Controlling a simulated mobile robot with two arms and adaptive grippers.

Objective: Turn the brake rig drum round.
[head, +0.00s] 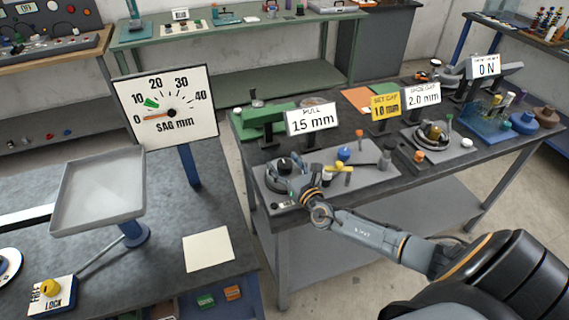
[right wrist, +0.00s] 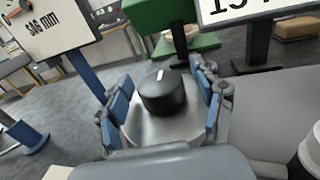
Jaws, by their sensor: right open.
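What appears to be the brake rig drum (head: 273,182) is a grey metal disc on a light grey base plate at the front left of the right-hand table. A black round knob (right wrist: 162,95) with a white mark stands at its middle. In the right wrist view the bare metal of the drum (right wrist: 150,130) shows below the knob. My right gripper (head: 285,175) is open at the drum. Its blue-padded fingers, in the right wrist view (right wrist: 166,100), stand on both sides of the knob, with a gap at each side. Contact with the disc's rim cannot be told. My left gripper is out of view.
A sag gauge (head: 168,104) and grey tray (head: 98,186) stand on the left table.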

